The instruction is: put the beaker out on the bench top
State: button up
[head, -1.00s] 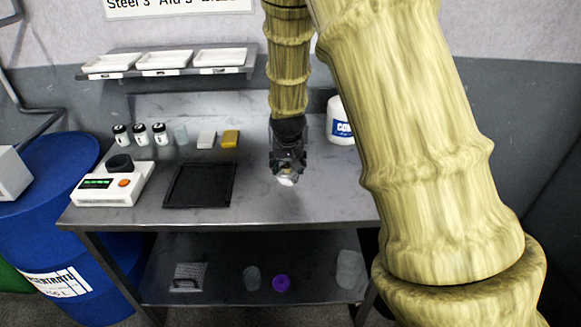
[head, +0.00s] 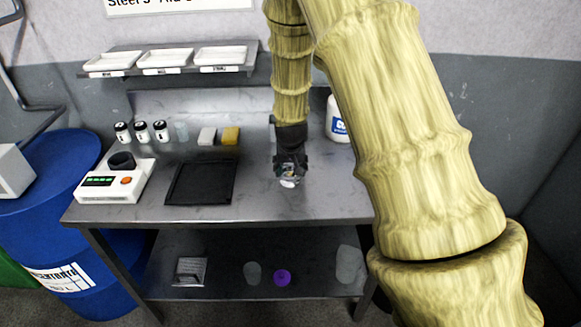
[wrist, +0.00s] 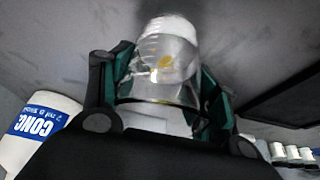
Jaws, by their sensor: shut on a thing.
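My gripper (head: 289,176) is over the right part of the grey bench top (head: 325,200), pointing down. In the wrist view its fingers stand on both sides of a clear glass beaker (wrist: 160,75) and are shut on it. The beaker has a small yellow mark and whitish contents or a pale base. In the head view only a small pale bit of the beaker (head: 288,183) shows below the fingers. It is low over the bench; I cannot tell whether it touches the surface.
A black tray (head: 171,184) lies left of my gripper, beside a white scale (head: 108,187). A white labelled bottle (head: 335,122) is at back right. The bench around my gripper is clear.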

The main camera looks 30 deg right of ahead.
jog(key=shift+f, duration=0.1)
jog(key=o, duration=1.3)
jog(key=shift+o, duration=0.2)
jog(key=shift+r, duration=0.2)
jog(key=b+v, duration=0.2)
jog(key=v, duration=0.9)
jog(key=shift+r, duration=0.4)
jog(key=shift+s+a, duration=0.1)
jog(key=shift+a, duration=0.05)
